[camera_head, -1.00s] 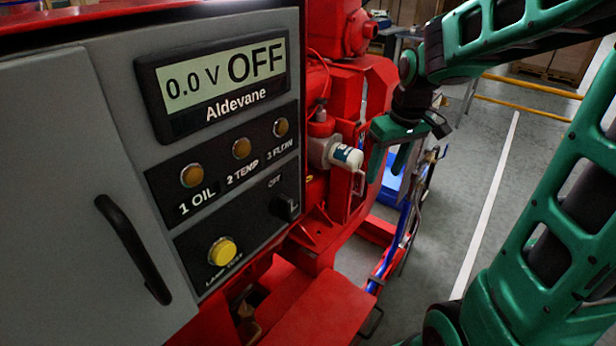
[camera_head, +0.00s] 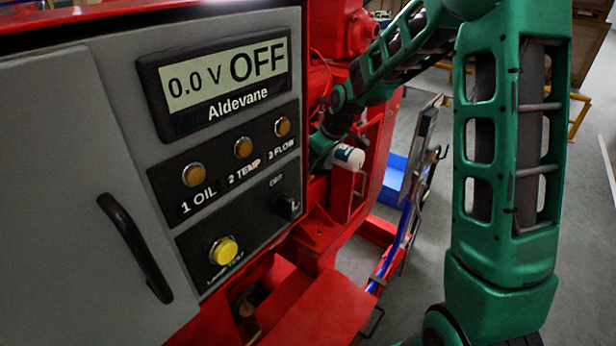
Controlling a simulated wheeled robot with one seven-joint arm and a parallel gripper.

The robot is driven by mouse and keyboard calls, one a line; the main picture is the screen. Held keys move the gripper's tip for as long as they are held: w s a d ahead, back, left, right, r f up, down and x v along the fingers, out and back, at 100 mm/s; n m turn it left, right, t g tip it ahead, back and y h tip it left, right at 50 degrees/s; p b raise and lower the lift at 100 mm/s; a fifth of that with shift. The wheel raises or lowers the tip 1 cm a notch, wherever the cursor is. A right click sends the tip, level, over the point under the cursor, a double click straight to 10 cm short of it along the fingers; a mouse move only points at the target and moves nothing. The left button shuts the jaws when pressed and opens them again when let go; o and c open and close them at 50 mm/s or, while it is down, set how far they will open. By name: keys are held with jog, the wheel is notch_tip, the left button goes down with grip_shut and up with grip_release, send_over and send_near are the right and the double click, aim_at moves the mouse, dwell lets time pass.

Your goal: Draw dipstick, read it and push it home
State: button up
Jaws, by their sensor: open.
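I cannot make out the dipstick in this view. My gripper (camera_head: 322,146) is at the red engine (camera_head: 375,130), just right of the control box edge and left of a white cylinder. Only a small green part of it shows; its fingertips are hidden behind the box edge and engine parts. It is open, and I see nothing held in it. My green arm reaches in from the right, across the engine's side.
The grey control box (camera_head: 60,190) fills the left, its display (camera_head: 215,82) reading 0.0 V OFF. The white cylinder (camera_head: 349,157) sits close to my gripper. A blue bin (camera_head: 392,178) and a blue hose (camera_head: 392,252) are to the right. Open floor (camera_head: 590,200) lies farther right.

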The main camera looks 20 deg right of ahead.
aim_at(310, 180)
jog(key=shift+x, duration=2)
grip_shut()
jog(key=s+d+r, duration=0.3)
jog(key=s+r, duration=0.2)
jog(key=r, duration=0.3)
jog(key=shift+s+d+r, duration=0.15)
jog(key=shift+d+r, duration=0.2)
jog(key=shift+r, duration=0.05)
grip_release()
